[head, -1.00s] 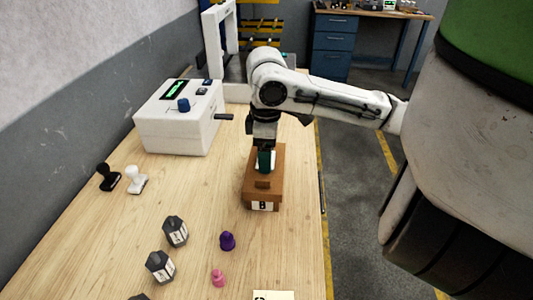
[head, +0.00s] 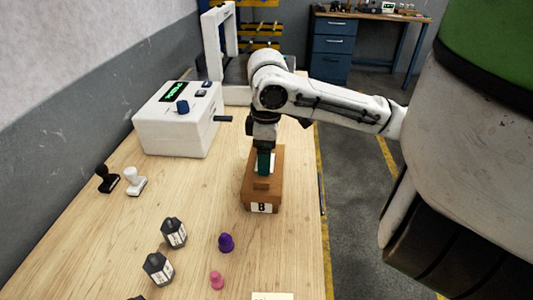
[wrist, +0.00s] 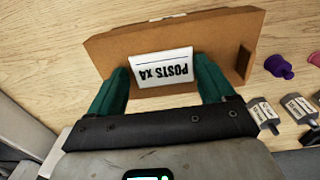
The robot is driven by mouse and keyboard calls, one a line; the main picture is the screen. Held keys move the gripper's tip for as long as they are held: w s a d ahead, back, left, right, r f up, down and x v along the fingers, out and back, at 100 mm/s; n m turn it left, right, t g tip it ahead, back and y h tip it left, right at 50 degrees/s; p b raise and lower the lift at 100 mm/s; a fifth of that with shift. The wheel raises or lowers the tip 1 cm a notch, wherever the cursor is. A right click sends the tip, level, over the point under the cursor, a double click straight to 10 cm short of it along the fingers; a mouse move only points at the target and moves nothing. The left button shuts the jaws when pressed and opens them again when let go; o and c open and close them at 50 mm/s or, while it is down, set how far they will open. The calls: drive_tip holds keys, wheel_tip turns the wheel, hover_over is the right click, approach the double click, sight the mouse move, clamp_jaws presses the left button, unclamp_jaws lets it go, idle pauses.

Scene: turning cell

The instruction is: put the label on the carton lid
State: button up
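The carton (head: 276,192) is a brown box with a "B" tag on its near end, standing near the table's right edge. Its lid (wrist: 225,35) fills the upper part of the wrist view. The white label (wrist: 162,66) has black print, upside down in the wrist view, and lies at the lid's surface. I cannot tell whether it touches the lid. My gripper (wrist: 161,76) points down over the lid, its green fingers against the label's two side edges with no clear gap. In the head view the gripper (head: 264,163) partly hides the label (head: 272,163).
A white machine (head: 178,120) with a blue knob stands behind left. A black stamp (head: 107,179) and a white stamp (head: 135,181) stand at left. Dark bottles (head: 174,233), a purple piece (head: 226,242) and a pink piece (head: 217,281) stand in front.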

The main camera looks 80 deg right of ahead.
drive_tip(key=shift+o, duration=0.9)
drive_tip(key=shift+s+a+f, duration=0.1)
drive_tip(key=shift+a+f, duration=0.05)
drive_tip(key=shift+f, duration=0.35)
drive_tip(key=shift+s+a+f, duration=0.1)
drive_tip(key=shift+a+f, duration=0.05)
drive_tip(key=shift+f, duration=0.3)
wheel_tip(320, 180, up, 14)
drive_tip(key=p, duration=0.2)
drive_tip(key=shift+w+p, duration=0.25)
drive_tip(key=shift+p, duration=0.1)
